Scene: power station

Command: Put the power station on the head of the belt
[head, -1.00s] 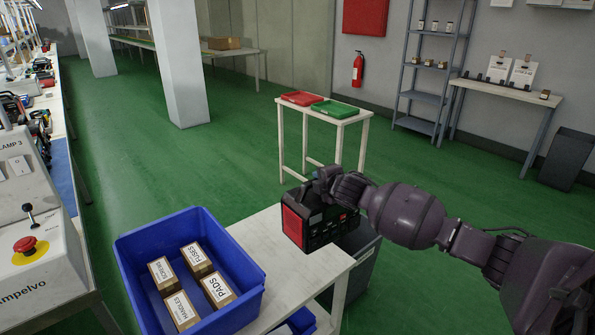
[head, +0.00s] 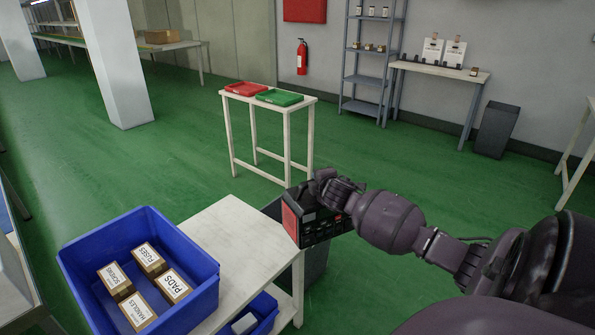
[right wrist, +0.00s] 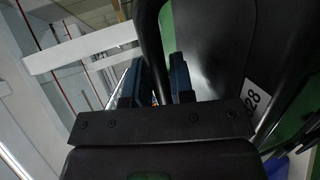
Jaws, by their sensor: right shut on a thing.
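The power station (head: 306,220) is a dark box with a red end face, seen in the head view. My right gripper (head: 322,187) is shut on its top and holds it beside the right edge of the white table. In the right wrist view the two fingers (right wrist: 160,85) reach along the dark handle (right wrist: 155,25) and body of the power station; the exact contact is partly hidden. The belt is not recognisable in the head view. My left gripper is not in view.
A blue crate (head: 78,268) with several small boxes stands on the white table (head: 228,232). A small table (head: 235,97) with red and green trays stands beyond. A grey bin (head: 497,130) and shelf (head: 362,80) are at the back. Green floor is open at the left.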

